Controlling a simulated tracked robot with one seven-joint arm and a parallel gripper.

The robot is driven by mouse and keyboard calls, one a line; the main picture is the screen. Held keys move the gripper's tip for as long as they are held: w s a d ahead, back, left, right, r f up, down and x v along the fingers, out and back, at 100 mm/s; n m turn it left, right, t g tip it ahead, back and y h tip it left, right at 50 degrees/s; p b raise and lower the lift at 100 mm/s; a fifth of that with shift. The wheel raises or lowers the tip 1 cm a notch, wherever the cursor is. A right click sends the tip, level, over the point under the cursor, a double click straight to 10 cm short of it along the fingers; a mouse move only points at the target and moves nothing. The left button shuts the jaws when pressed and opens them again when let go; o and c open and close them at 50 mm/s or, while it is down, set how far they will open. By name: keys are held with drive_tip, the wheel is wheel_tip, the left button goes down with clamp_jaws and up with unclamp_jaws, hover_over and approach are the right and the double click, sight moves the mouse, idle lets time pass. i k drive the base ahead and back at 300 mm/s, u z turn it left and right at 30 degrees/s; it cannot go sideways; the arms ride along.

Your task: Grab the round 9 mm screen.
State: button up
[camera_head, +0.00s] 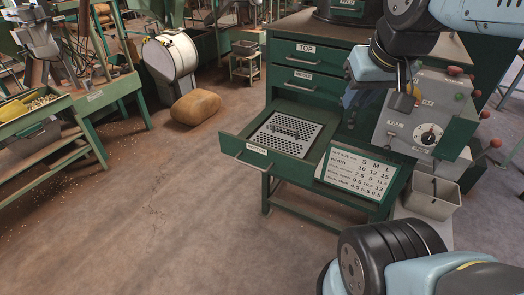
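A light grey perforated screen (283,136) lies in the pulled-out lower drawer (228,143) of a green cabinet. A dark bar, perhaps a handle, crosses its top. Its holes are too small for me to tell their shape or size, and no 9 mm mark is legible. My gripper (403,101) hangs to the upper right of the drawer, in front of a grey control panel, apart from the screen. It is small and dark here; I cannot tell whether its fingers are open, and I see no screen in it.
Drawers labelled TOP (306,49) and MIDDLE (303,75) are shut above. A size chart (359,174) is beside the open drawer. A control panel (418,112) and grey bin (432,197) stand right. A brown sack (195,107) lies behind left. Floor in front is clear.

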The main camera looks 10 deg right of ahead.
sight(290, 135)
drive_tip(key=u, duration=1.05)
drive_tip(key=i, duration=0.4)
